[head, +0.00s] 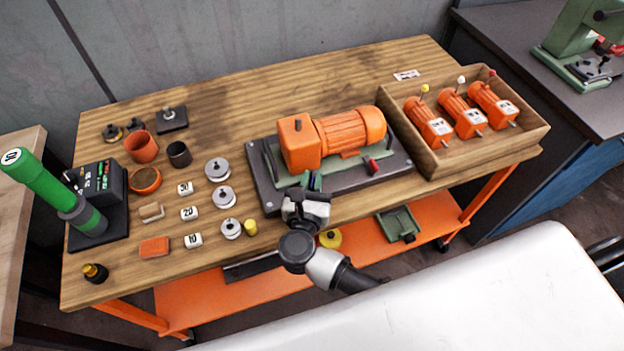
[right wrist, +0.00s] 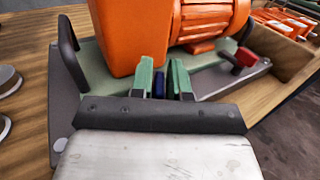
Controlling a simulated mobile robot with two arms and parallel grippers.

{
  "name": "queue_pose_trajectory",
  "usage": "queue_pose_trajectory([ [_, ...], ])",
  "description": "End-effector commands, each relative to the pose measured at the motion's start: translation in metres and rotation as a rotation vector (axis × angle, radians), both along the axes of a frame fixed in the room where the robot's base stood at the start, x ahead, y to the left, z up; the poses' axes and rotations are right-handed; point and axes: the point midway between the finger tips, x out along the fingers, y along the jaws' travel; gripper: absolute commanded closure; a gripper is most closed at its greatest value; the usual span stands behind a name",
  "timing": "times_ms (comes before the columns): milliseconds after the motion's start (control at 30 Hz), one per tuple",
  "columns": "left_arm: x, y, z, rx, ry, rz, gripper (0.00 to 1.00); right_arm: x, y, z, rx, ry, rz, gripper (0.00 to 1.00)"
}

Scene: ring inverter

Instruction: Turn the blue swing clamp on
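The blue swing clamp (right wrist: 158,86) shows only as a small dark-blue piece at the front of the fixture plate in the right wrist view. My right gripper (right wrist: 161,80) has its two green fingertips on either side of it, with a narrow space between them. I cannot tell whether the fingers touch the blue piece. In the head view my right gripper (head: 311,182) reaches to the front edge of the fixture plate, hiding most of the clamp. The orange motor (head: 345,135) sits on the fixture just behind. My left gripper is not in view.
A red-handled clamp (head: 372,166) is at the plate's right; it also shows in the right wrist view (right wrist: 245,57). A wooden tray (head: 535,131) with orange motors stands right. Weights, cups and a green-handled tool (head: 40,180) are left. Black upright handles (right wrist: 68,45) flank the motor.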

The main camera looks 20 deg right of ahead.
Motion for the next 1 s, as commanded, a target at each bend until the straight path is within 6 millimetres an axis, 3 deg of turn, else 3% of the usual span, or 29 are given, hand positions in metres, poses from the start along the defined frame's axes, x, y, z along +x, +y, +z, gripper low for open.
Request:
queue_pose_trajectory([
  [367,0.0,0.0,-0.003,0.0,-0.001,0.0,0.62,-0.001,0.0,-0.001,-0.001,0.0,0.062,1.0],
  [1000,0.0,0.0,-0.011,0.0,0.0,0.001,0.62,-0.001,-0.001,-0.001,-0.001,0.002,0.457,1.0],
])
